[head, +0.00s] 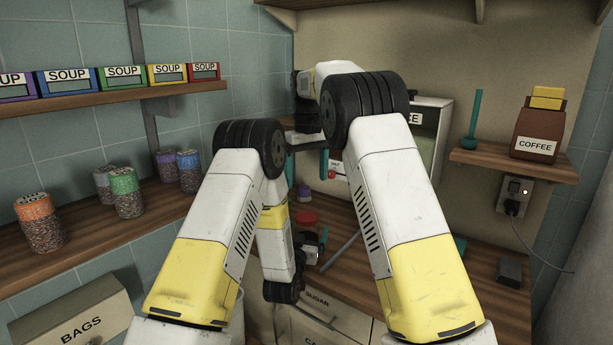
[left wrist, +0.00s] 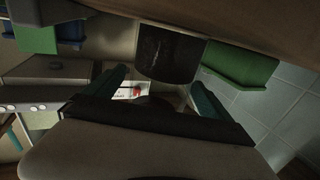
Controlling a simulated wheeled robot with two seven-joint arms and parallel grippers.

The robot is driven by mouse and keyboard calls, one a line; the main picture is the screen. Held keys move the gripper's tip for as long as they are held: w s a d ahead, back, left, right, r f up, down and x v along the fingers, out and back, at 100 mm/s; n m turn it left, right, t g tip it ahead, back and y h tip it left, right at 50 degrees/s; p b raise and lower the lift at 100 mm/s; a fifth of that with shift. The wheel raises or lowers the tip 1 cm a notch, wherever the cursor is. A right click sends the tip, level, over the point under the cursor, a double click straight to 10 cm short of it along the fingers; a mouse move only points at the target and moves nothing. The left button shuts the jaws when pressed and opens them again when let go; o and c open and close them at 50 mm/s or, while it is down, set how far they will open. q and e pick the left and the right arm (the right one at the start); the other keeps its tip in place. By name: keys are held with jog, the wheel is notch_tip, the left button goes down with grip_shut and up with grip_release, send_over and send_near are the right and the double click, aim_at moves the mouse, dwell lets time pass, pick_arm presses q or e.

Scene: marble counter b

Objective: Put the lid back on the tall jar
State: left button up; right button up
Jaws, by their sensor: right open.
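A red round piece (head: 306,218) that looks like a lid shows on the counter (head: 455,290) behind my left forearm; I cannot tell whether it lies loose. I cannot pick out the tall jar for certain; my arms hide much of the middle. My right gripper (head: 307,172) is open in the head view, its teal fingers apart and pointing down above the counter, with nothing seen between them. My left gripper (left wrist: 158,80) has its teal fingers spread in the left wrist view and holds nothing that I can see. In the head view it is mostly hidden beyond my left forearm.
Several lidded jars, one orange-topped (head: 37,222) and one green-topped (head: 126,192), stand on the lower left shelf. Soup boxes (head: 124,77) line the shelf above. A coffee bag (head: 537,135) sits on the right shelf. A dark block (head: 509,271) lies on the counter at right.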

pick_arm(q)
jog(key=v, duration=0.7)
jog(key=shift+s+a, duration=0.1)
jog(key=shift+s, duration=0.3)
